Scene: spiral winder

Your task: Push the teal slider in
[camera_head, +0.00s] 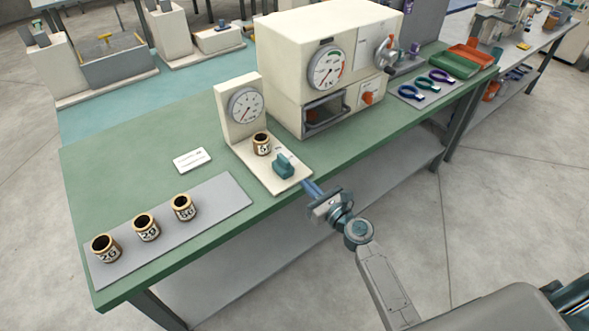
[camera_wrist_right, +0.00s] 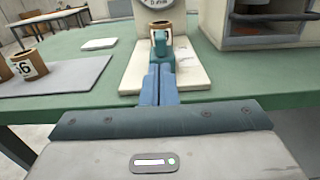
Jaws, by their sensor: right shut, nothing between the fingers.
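The teal slider (camera_head: 284,165) stands on the cream base (camera_head: 266,182) of a small gauge unit, at the end nearest me. A brown and cream cup (camera_head: 262,143) stands on the same base behind it, below the round dial (camera_head: 246,106). My right gripper (camera_head: 308,186) is shut and empty, its blue fingers pointing at the slider from the front edge of the base. In the right wrist view the slider (camera_wrist_right: 162,47) shows just beyond the fingertips (camera_wrist_right: 160,68); I cannot tell whether they touch. My left gripper is not in view.
Several numbered cups, one of them (camera_head: 146,227), stand on a grey mat (camera_head: 232,192) at the left. A white card (camera_head: 192,160) lies behind them. A large cream machine (camera_head: 330,60) stands right of the gauge unit. The green bench (camera_head: 120,150) has free room at the back left.

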